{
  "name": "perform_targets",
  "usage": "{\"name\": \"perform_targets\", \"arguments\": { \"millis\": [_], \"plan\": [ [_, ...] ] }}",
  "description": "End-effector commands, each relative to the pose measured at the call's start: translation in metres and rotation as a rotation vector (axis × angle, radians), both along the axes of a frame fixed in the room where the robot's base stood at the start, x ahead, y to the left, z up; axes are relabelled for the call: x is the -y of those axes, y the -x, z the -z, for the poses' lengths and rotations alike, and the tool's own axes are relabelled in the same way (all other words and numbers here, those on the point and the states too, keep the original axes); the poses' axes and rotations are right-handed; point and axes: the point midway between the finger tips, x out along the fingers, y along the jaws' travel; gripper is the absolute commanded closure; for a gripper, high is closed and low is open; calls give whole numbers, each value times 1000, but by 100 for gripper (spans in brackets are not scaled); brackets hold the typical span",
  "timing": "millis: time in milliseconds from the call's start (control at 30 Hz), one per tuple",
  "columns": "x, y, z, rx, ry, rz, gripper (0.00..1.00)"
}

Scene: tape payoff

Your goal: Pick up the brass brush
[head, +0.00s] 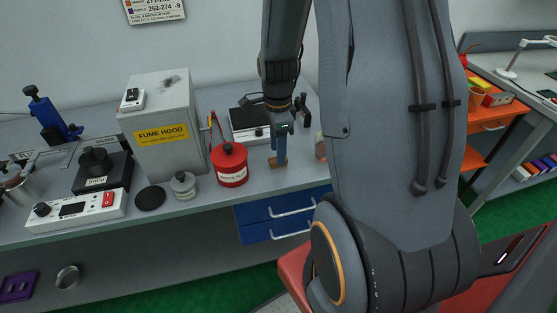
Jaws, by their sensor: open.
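My gripper (279,150) points down over the front part of the grey bench, right of the red can. It is open, though its fingers look small and close together in the head view. A small brown, brass-coloured piece (278,164) shows at the fingertips, close to the bench's front edge; it may be the brass brush. I cannot tell whether the fingers touch it, and part of it is hidden behind them. No other thing in view is clearly a brass brush.
The red can (230,168) stands just left of my gripper, with a small grey jar (185,186) beyond it. A black-topped device (249,124) stands behind. A small pinkish bottle (321,147) is close on the right. The fume hood (165,125) stands farther left.

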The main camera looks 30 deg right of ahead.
Motion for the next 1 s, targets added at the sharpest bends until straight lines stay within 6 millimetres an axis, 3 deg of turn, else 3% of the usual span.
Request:
{"name": "perform_targets", "arguments": {
  "millis": [267,567,833,1000],
  "plan": [
    [0,2,26,-2,-1,-1,58],
    [0,1,29,1,0,-1,58],
    [0,1,29,0,0,-1,100],
    [0,1,29,0,0,-1,100]
  ]
}}
